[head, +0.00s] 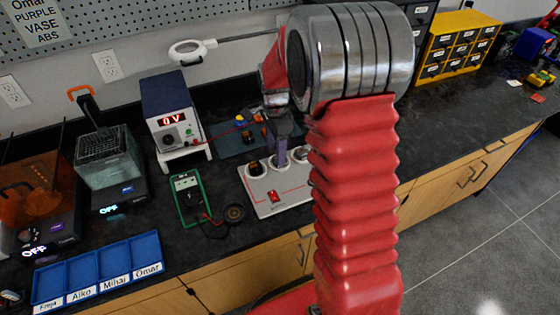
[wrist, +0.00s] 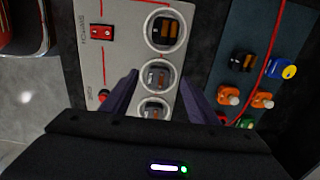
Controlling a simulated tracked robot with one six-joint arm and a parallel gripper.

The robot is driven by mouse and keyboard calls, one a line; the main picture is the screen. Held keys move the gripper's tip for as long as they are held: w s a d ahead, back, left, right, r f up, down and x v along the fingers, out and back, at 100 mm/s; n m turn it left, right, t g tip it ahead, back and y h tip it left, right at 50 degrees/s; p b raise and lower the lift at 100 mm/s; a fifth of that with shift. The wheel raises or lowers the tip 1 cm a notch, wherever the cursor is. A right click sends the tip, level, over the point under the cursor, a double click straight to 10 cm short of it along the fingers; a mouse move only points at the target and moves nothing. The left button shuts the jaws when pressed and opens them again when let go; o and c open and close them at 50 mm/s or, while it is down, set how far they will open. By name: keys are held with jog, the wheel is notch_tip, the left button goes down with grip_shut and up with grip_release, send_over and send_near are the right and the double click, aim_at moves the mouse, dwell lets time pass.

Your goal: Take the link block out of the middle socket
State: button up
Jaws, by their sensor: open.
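A pale panel (head: 265,205) with three round sockets in a row lies on the dark bench in the head view. In the wrist view the panel (wrist: 92,62) shows the sockets as a column. The middle socket (wrist: 157,75) has a white ring and a grey and orange-brown link block (wrist: 156,77) seated inside. My gripper (wrist: 158,76) is open, its purple fingers on either side of the middle socket in that view. I cannot tell how far above the block they are. In the head view my gripper (head: 281,152) points down over the panel, partly hiding the middle socket.
A red switch (head: 274,195) is on the panel. Behind lies a blue-grey board (head: 235,142) with coloured parts. A green multimeter (head: 187,197), a power supply (head: 176,122) and a blue labelled tray (head: 97,268) stand to the left.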

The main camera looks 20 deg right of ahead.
jog(key=shift+f, duration=1.55)
jog(key=c, duration=1.1)
notch_tip(320, 180, up, 10)
